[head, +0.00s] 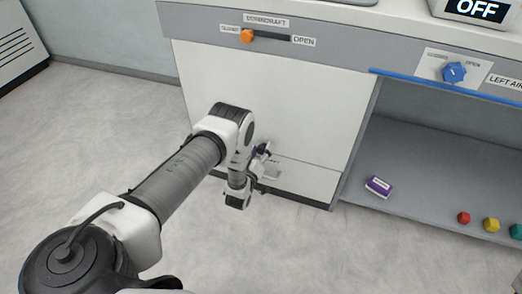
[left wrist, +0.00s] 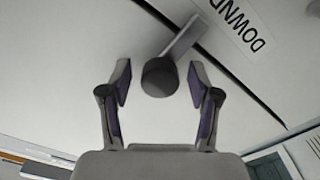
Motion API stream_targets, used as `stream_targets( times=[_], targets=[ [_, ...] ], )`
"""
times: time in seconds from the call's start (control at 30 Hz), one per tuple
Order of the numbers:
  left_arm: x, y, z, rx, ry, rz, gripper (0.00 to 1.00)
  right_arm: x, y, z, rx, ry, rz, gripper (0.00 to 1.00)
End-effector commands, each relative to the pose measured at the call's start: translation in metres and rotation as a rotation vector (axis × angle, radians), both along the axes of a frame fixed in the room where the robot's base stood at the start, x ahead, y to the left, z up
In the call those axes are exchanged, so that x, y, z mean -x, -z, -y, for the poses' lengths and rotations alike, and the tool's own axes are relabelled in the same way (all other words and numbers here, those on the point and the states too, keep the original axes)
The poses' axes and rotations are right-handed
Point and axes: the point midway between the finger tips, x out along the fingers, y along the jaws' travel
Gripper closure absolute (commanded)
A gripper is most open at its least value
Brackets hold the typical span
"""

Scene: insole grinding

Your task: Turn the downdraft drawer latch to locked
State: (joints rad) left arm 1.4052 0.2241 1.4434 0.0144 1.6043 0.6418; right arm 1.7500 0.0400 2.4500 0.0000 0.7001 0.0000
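The latch shows in the left wrist view as a dark round knob (left wrist: 160,77) with a flat grey bar (left wrist: 184,40) reaching up and right from it. It sits on a pale drawer front (left wrist: 80,60) beside a label reading "DOWND...". My left gripper (left wrist: 158,80) is open, with one finger on each side of the knob and a visible gap to both. In the head view my left gripper (head: 262,153) is low at the drawer front (head: 305,178) at the bottom of the white cabinet, and the latch is hidden or too small to tell. My right gripper is not in view.
Above is an orange slider knob (head: 248,36) in a slot marked "DOWNDRAFT", at the end opposite "OPEN". A blue knob (head: 454,72) is at right. A purple box (head: 379,186) and red, yellow and green pieces lie on the lower shelf (head: 415,175). The floor is clear.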

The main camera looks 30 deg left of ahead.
Motion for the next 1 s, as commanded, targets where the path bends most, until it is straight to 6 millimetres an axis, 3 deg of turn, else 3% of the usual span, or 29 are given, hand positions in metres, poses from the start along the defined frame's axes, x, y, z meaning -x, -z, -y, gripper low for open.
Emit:
stream_targets(
  times=[0.23, 0.63, 0.77, 1.0],
  targets=[
    [0.016, 0.001, 0.004, 0.000, -0.001, -0.003, 0.38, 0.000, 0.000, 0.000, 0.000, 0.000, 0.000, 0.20],
    [0.106, 0.001, 0.026, 0.000, 0.001, -0.003, 0.38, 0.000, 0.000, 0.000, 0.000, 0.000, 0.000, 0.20],
    [0.116, 0.000, 0.028, 0.000, 0.001, -0.002, 0.38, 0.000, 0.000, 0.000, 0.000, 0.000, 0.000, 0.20],
    [0.117, 0.000, 0.028, 0.000, 0.000, 0.000, 0.38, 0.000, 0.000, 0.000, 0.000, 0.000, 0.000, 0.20]
  ],
)
